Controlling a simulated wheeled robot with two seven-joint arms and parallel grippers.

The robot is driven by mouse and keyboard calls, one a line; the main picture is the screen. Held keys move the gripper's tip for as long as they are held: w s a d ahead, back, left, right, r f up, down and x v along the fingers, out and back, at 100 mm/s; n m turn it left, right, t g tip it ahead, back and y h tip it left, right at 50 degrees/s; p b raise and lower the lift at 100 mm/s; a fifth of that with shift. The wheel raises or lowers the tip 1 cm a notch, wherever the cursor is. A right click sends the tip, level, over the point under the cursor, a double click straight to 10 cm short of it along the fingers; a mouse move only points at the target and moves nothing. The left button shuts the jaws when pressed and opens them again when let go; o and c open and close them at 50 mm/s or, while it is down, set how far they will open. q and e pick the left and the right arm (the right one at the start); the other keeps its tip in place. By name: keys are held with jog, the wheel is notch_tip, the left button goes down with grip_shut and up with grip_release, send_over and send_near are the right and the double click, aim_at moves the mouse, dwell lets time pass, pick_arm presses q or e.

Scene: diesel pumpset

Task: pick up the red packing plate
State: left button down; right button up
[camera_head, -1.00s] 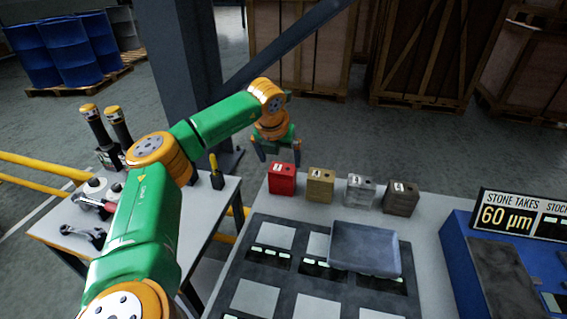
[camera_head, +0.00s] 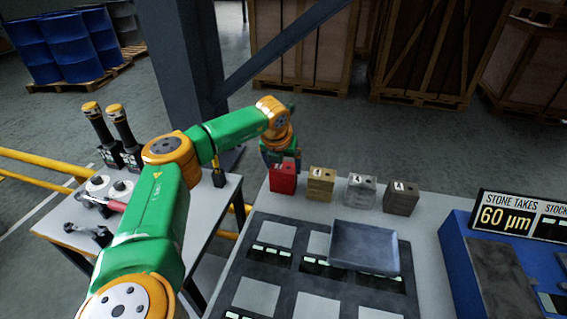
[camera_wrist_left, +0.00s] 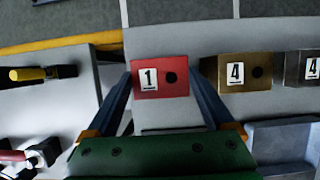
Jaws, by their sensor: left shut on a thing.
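The red packing plate (camera_head: 283,182) is a small red block with a white "1" label and a dark hole on top. It stands upright at the far left corner of the grey bench, at the left end of a row of blocks. In the left wrist view the red packing plate (camera_wrist_left: 160,79) sits between the two blue-grey fingers, one on each side. The lower part of the grip is hidden in the head view. My right gripper is not in view.
A brass-coloured block (camera_head: 320,185), a silver block (camera_head: 359,190) and a dark block (camera_head: 401,198) stand in line to the right. A grey-blue tray (camera_head: 364,247) lies in front of them. A blue machine (camera_head: 480,265) is at the right. A side table (camera_head: 150,250) holds tools.

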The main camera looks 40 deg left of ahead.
aim_at(286, 165)
pick_arm(q)
jog(key=shift+r, duration=0.1)
jog(key=shift+r, duration=0.25)
jog(key=r, duration=0.1)
jog(key=r+b, duration=0.1)
jog(key=r, duration=0.1)
jog(key=shift+s+d+b, duration=0.1)
jog(key=shift+d+b, duration=0.1)
jog(key=shift+b, duration=0.1)
jog(key=s+d+r+b, duration=0.2)
jog(key=s+d+r, duration=0.7)
jog(key=d, duration=0.1)
jog(key=shift+s+r, duration=0.2)
jog(key=shift+r, duration=0.05)
jog(key=shift+w, duration=0.1)
